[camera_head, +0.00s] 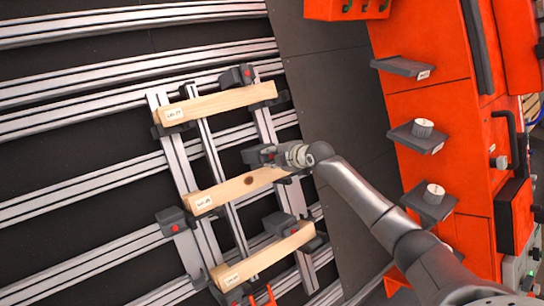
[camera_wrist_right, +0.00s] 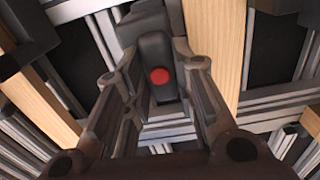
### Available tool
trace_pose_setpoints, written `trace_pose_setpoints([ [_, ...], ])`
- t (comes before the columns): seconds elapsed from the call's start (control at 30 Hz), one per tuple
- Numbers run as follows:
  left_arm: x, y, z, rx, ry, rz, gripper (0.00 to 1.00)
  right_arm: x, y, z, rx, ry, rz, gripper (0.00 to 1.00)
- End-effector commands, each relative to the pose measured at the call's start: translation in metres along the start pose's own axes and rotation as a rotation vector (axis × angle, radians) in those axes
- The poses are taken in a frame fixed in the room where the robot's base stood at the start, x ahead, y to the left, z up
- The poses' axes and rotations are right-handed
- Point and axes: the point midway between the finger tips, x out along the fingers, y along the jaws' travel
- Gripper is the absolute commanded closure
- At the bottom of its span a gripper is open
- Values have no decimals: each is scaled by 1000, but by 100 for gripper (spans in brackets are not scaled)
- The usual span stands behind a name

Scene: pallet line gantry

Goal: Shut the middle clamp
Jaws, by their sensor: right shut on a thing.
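The middle clamp (camera_head: 253,156) is a dark block with a red spot, beside the right part of the middle wooden beam (camera_head: 235,189). My right gripper (camera_head: 278,155) reaches it from the right and covers part of it. In the right wrist view the clamp's dark lever with a round red button (camera_wrist_right: 160,76) stands between the two fingers of my right gripper (camera_wrist_right: 153,72), which is shut on it. The wooden beam (camera_wrist_right: 230,50) runs just right of the fingers. Whether the clamp pad touches the beam is hidden. My left gripper is not in view.
An upper beam (camera_head: 220,103) and a lower beam (camera_head: 265,254) lie on the metal rails. Other dark clamps sit at the top (camera_head: 237,77), left (camera_head: 172,221) and lower right (camera_head: 279,225). An orange cabinet with small shelves (camera_head: 403,67) stands at right. Dark floor lies between.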

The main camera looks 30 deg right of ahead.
Motion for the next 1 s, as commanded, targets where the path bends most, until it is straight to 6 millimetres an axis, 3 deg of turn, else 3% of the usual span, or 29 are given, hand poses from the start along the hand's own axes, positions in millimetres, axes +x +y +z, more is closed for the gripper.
trace_pose_setpoints([
  [0.43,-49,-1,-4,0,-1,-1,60,-2,3,-1,622,0,-2,100],
  [0.83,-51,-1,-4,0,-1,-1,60,0,0,1,706,-2,-1,100],
  [1.0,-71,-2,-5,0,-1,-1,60,-2,4,0,915,-1,-3,100],
])
